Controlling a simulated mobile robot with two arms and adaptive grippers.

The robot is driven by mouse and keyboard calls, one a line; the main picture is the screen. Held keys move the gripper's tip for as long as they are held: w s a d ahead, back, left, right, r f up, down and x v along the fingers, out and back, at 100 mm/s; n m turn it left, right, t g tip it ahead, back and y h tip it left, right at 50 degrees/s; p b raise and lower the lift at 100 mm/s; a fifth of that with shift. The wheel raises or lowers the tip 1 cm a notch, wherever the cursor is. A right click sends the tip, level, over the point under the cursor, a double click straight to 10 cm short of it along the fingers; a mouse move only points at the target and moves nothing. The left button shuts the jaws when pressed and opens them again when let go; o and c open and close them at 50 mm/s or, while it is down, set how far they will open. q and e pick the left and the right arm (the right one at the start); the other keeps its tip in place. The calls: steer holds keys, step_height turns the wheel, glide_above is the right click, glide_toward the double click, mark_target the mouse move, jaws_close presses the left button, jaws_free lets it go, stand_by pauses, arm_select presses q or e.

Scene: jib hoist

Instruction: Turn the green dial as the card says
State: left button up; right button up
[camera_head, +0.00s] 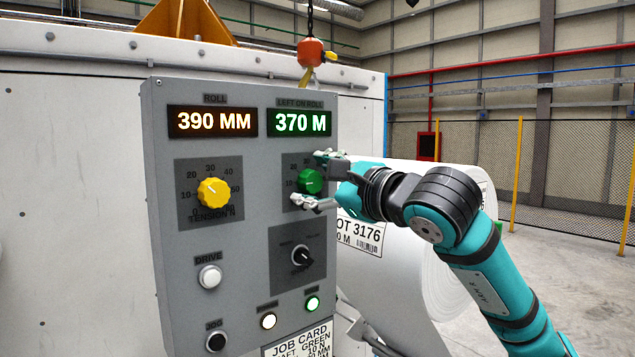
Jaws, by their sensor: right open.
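The green dial (311,181) sits on the right side of a grey control panel (240,255), under the green "370 M" display. My right gripper (318,180) is open at the dial, one finger above it and one below. I cannot tell whether the fingers touch it. Part of its scale is hidden by the gripper; 10 and 20 show on the left. The job card (298,341) is at the bottom of the panel, cut off by the picture edge; "GREEN", "10 N" and "MM" can be read. My left gripper is not in view.
A yellow tension dial (213,192) is left of the green one. A black knob (302,256) and several buttons sit below. An orange hoist block (310,52) hangs above the panel.

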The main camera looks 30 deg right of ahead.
steer(key=shift+s, duration=0.15)
steer(key=s, duration=1.1)
steer(key=shift+s+d, duration=0.3)
steer(key=shift+d, duration=0.15)
